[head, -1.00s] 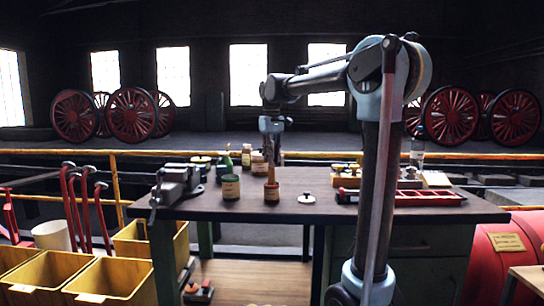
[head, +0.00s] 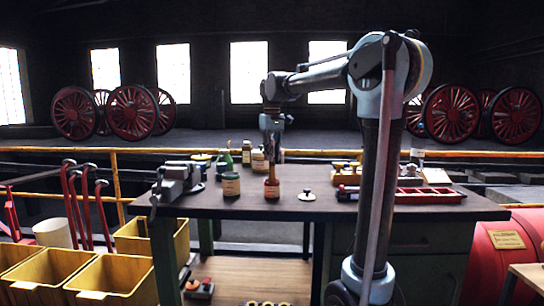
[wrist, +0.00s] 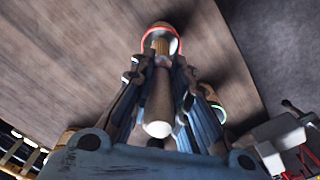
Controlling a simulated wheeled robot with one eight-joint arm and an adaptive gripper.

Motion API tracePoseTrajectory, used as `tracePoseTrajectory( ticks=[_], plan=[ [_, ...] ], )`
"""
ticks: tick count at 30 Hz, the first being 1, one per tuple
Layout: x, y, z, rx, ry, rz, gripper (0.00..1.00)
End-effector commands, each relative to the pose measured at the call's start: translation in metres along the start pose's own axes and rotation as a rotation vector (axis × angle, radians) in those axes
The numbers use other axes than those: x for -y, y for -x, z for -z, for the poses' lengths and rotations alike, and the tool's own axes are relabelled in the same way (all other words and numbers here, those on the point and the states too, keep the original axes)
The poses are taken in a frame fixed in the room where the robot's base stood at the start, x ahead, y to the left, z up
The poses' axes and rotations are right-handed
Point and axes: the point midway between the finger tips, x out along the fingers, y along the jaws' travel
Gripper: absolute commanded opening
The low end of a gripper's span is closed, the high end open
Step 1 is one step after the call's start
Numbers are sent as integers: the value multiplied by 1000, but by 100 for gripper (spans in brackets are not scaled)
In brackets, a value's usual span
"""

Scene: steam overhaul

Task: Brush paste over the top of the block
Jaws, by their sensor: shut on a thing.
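My gripper (head: 272,157) is shut on a wooden-handled brush (wrist: 158,105), pointing down over the bench. The light, round end of the handle shows between the fingers in the wrist view. The brush's lower end is at the mouth of a small red-rimmed pot (head: 272,190); its bristles are hidden or too small to make out. The pot also shows in the wrist view (wrist: 160,32). A grey vise (head: 175,184) stands at the bench's left end. I cannot clearly make out the block.
A labelled green jar (head: 231,186) stands close left of the pot. A small knobbed lid (head: 307,195) lies to its right. More jars (head: 258,162) stand behind. A red tray (head: 430,196) lies at the right of the bench (head: 330,210). The front middle of the bench is clear.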

Motion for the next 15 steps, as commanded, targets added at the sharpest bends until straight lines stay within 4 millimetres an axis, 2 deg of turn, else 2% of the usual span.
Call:
tracePoseTrajectory(
  ticks=[15],
  plan=[
    [0, -5, 0, 0, 0, 0, 0]
  ],
)
